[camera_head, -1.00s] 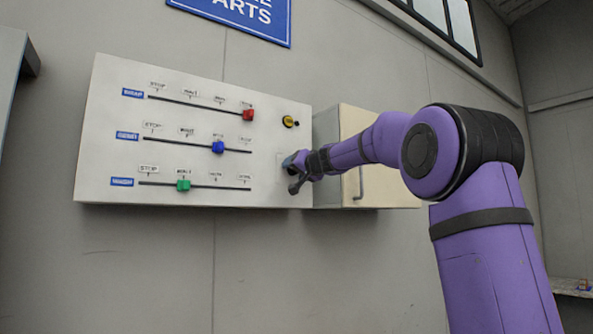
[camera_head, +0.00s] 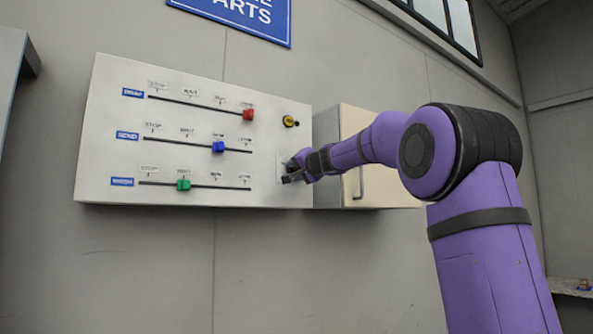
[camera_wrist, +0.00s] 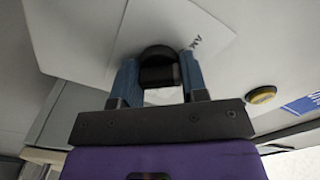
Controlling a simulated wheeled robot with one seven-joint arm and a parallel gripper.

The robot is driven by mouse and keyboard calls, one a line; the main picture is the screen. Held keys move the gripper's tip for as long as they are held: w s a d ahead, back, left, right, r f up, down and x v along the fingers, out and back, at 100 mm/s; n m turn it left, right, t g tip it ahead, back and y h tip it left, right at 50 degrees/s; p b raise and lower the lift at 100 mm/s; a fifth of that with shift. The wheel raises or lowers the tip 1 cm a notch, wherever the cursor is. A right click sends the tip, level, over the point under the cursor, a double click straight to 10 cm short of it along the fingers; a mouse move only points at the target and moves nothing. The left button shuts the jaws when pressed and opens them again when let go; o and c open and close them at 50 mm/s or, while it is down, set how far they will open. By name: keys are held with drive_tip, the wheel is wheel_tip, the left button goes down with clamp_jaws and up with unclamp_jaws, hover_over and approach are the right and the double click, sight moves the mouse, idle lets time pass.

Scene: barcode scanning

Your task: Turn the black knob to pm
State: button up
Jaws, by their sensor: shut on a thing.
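The black knob (camera_wrist: 157,68) sits on a white plate (camera_wrist: 205,32) on the panel in the wrist view. My gripper (camera_wrist: 158,75) is shut on it, with one blue-grey finger on each side. Some dark lettering shows on the plate beside the right finger, but most of the markings are hidden and the knob's setting cannot be read. In the head view my gripper (camera_head: 292,172) is at the panel's lower right, and it hides the knob there.
The white panel (camera_head: 105,85) carries a red slider (camera_head: 248,114), a blue slider (camera_head: 218,147), a green slider (camera_head: 183,184) and a yellow button (camera_head: 289,121). The button also shows in the wrist view (camera_wrist: 261,95). A cream cabinet (camera_head: 356,123) stands right of the panel, behind my arm.

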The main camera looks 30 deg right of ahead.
drive_tip(key=m, duration=0.3)
drive_tip(key=shift+m, duration=0.4)
drive_tip(key=shift+f+m, duration=0.1)
drive_tip(key=shift+m, duration=1.7)
drive_tip(key=o, duration=0.9)
drive_tip(key=shift+s, duration=0.1)
drive_tip(key=s, duration=1)
drive_tip(key=shift+s+d, duration=0.25)
drive_tip(key=shift+s, duration=0.1)
